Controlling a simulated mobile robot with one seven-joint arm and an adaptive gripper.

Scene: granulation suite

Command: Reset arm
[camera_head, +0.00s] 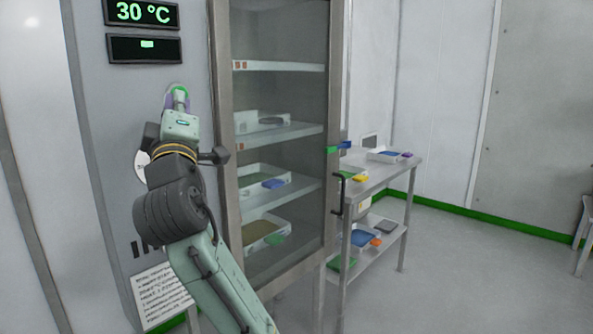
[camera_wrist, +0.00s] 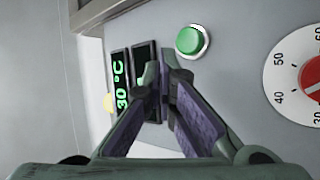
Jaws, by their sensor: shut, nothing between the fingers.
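My gripper (camera_wrist: 163,90) is shut and empty, its two fingers meeting in front of the grey control panel in the wrist view. In the head view my gripper (camera_head: 178,100) is at the panel, below the two displays, with my arm reaching up from the bottom. A round green button (camera_wrist: 189,40) is just beyond the fingertips in the wrist view. I cannot tell whether the fingers touch the panel.
The temperature display (camera_head: 141,12) reads 30 °C. A red-centred dial (camera_wrist: 312,76) is on the panel. The glass-doored cabinet (camera_head: 279,146) is shut, with trays inside. A metal table (camera_head: 401,172) stands to its right. The floor at right is open.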

